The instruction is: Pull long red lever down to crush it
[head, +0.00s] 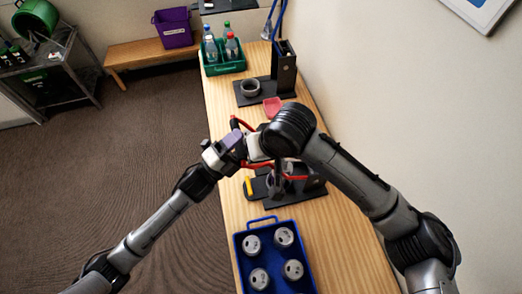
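The black can crusher (295,191) stands on the wooden table, partly hidden under my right arm. Red parts show around the grippers: a bar at the upper left (240,123), and a long red lever (258,165) that runs just below the grippers. A can in the crusher cannot be made out. My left gripper (236,146) comes in from the lower left and is at the lever, its fingers too small to read. My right gripper (256,148) meets it from the right, close beside the lever; its fingers are mostly hidden. Whether either one grips the lever cannot be told.
A blue tray (241,272) with several cans stands at the near end of the table. Beyond the crusher are a red scoop-like piece (272,106), a black stand (284,70) and a green crate (224,69) of bottles. A wall bounds the right side.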

